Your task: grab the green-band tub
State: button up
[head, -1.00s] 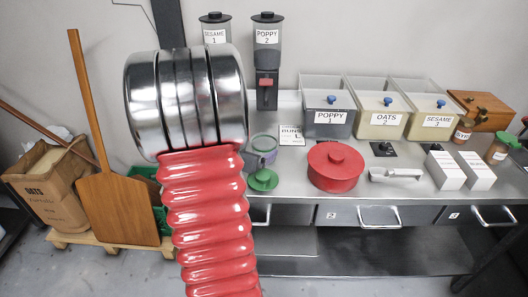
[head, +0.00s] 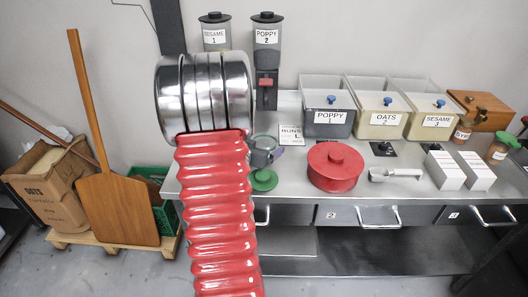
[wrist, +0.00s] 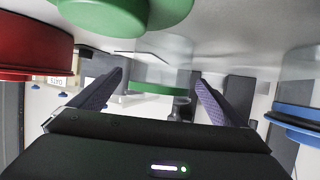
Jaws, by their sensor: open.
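The green-band tub (wrist: 160,88) is a clear tub with a green band, seen ahead in the wrist view and framed between my two fingers. My gripper (wrist: 159,79) is open and empty, with one dark finger on each side of the tub's outline. I cannot tell whether the tub is between the pads or still beyond them. In the head view my red arm and a grey part of my wrist cover most of that spot, and the tub is not clear there.
A green lidded piece (head: 263,180) and a red round tin (head: 335,166) stand close by on the steel counter. Seed bins (head: 328,118), tongs (head: 396,174) and white boxes (head: 444,171) stand farther right.

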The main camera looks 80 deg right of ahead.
jog(key=shift+x, duration=0.8)
jog(key=shift+c, duration=0.2)
jog(key=c, duration=1.1)
